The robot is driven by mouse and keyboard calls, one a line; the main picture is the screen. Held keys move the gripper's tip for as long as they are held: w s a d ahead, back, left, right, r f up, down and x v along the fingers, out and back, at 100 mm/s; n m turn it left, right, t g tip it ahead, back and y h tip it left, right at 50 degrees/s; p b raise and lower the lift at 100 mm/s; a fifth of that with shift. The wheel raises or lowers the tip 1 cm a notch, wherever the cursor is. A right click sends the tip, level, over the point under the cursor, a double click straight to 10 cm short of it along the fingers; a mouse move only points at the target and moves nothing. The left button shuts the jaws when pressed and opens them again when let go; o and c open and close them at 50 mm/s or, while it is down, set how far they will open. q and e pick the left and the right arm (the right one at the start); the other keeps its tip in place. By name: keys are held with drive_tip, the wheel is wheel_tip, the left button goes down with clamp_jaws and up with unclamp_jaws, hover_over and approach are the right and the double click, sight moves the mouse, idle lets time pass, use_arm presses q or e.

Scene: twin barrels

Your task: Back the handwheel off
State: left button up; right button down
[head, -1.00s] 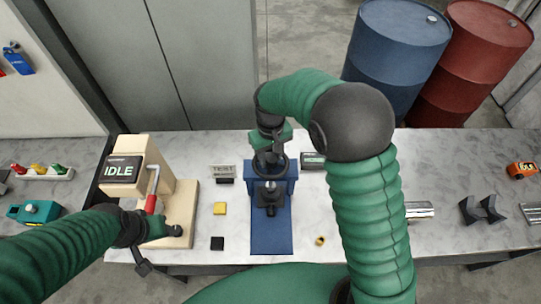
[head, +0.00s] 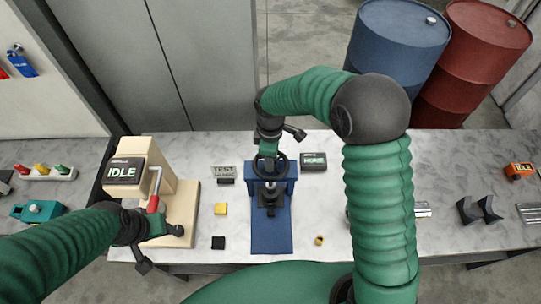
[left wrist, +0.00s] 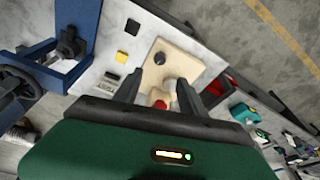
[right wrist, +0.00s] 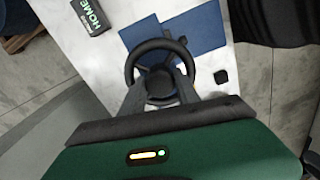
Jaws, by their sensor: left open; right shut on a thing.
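The dark handwheel (head: 283,163) sits on top of the blue press (head: 289,183). In the right wrist view the handwheel (right wrist: 134,62) shows as a ring with a dark hub. My right gripper (head: 269,156) reaches down on it from above, its fingers on either side of the hub, shut on the handwheel. My left gripper (head: 146,226) is open at the red-handled lever (head: 153,203) of the wooden stand. In the left wrist view the red grip (left wrist: 160,104) lies between its spread fingers; whether they touch it is unclear.
An IDLE display (head: 122,172) tops the wooden stand (head: 188,205). A TEST sign (head: 223,171) and a HOME sign (head: 314,161) flank the press. A yellow block (head: 220,209), a black block (head: 218,243) and a small brass piece (head: 319,240) lie near the front. Barrels stand behind the table.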

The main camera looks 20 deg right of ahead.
drive_tip(key=n+p, duration=0.1)
drive_tip(key=n, duration=0.1)
drive_tip(key=n+p, duration=0.1)
drive_tip(key=n, duration=0.3)
drive_tip(key=shift+w+r+p, duration=0.2)
drive_tip(key=shift+r+p, duration=0.1)
drive_tip(key=shift+p, duration=0.1)
drive_tip(key=n+p, duration=0.1)
drive_tip(key=n, duration=0.2)
drive_tip(key=shift+n+p, duration=0.4)
drive_tip(key=shift+f+n+p, duration=0.1)
drive_tip(key=shift+n+p, duration=0.55)
drive_tip(key=shift+n, duration=0.65)
drive_tip(key=c, duration=1.2)
unclamp_jaws()
drive_tip(key=shift+o, duration=0.2)
drive_tip(key=shift+f, duration=0.15)
